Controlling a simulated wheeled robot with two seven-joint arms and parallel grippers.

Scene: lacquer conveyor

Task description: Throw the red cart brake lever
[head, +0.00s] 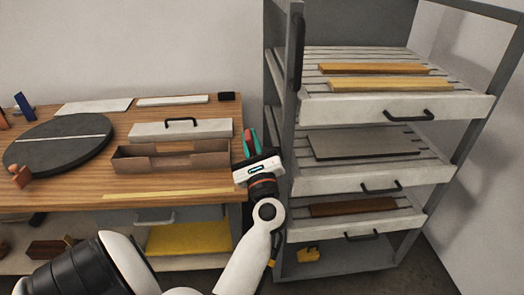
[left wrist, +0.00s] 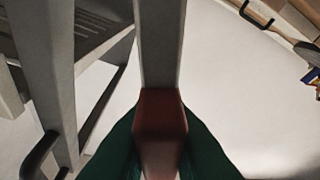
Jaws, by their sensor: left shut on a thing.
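The red brake lever grip (left wrist: 160,125) is in the left wrist view, on the end of a pale grey bar (left wrist: 159,45). My left gripper's green fingers (left wrist: 160,150) are on both sides of the red grip and shut on it. In the head view my left gripper (head: 251,143) is at the left side of the grey cart (head: 345,108), beside its front post. There the lever is mostly hidden by the fingers. My right gripper is in neither view.
The cart has slatted drawers with black handles and boards on them. A wooden bench (head: 60,200) stands close to its left, with an open brown tray (head: 170,165) and a dark turntable (head: 60,150). Floor shows at the cart's right (head: 420,270).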

